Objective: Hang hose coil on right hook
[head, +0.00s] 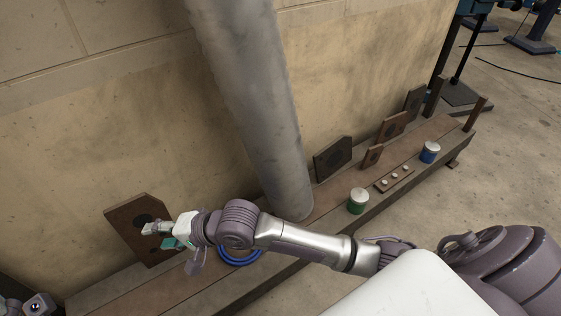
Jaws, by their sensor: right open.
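A blue hose coil (240,259) lies on the long low bench, partly hidden under the wrist of my right arm. My right gripper (160,236) is open and empty. It is left of the coil, in front of a brown plate with a dark round spot (128,215) that leans at the wall. I cannot tell whether it touches that plate. Part of my left arm's end (35,305) shows in the bottom left corner, cut off by the frame; its fingers are not clear. I cannot make out a hook for certain.
A thick grey pipe (250,100) rises from the bench (335,222) behind my right arm. The floor (480,200) at right is open.

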